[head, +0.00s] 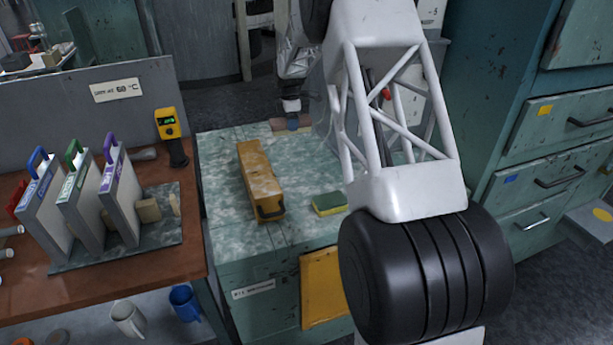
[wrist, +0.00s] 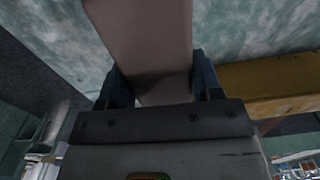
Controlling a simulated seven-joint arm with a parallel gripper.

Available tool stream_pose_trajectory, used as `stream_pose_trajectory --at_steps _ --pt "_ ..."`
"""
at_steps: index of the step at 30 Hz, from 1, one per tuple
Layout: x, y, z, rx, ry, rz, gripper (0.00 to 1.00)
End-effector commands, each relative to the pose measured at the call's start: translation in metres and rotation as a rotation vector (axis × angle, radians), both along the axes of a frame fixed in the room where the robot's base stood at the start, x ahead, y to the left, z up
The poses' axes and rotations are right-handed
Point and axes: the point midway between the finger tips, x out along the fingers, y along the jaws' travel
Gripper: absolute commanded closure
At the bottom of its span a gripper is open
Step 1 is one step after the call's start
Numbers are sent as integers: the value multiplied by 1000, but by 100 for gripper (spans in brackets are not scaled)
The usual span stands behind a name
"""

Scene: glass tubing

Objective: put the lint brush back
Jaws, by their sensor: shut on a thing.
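My gripper (head: 292,122) is at the far side of the green-topped counter (head: 217,152), shut on a brown, plain-sided piece (head: 278,125). In the wrist view this piece (wrist: 150,45) sits between the two dark blue fingers of my gripper (wrist: 164,88) and stretches away beyond them. It appears to be the lint brush; no bristles or pad show. It is at or just above the counter top; whether it touches is unclear. My arm hides part of the counter to its right.
A long yellow box (head: 258,170) with a dark handle lies on the counter, left of and nearer than my gripper. A yellow-green sponge (head: 329,203) lies to its right. A brown bench (head: 150,265) at left holds upright panels with coloured handles. Drawers (head: 550,175) stand at right.

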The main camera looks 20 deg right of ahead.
Motion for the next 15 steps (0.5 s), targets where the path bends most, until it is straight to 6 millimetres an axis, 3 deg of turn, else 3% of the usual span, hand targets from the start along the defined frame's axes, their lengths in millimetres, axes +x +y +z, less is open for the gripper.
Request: stream_pose_trajectory --at_steps 15 --pt "-118 6 -6 0 1 23 75"
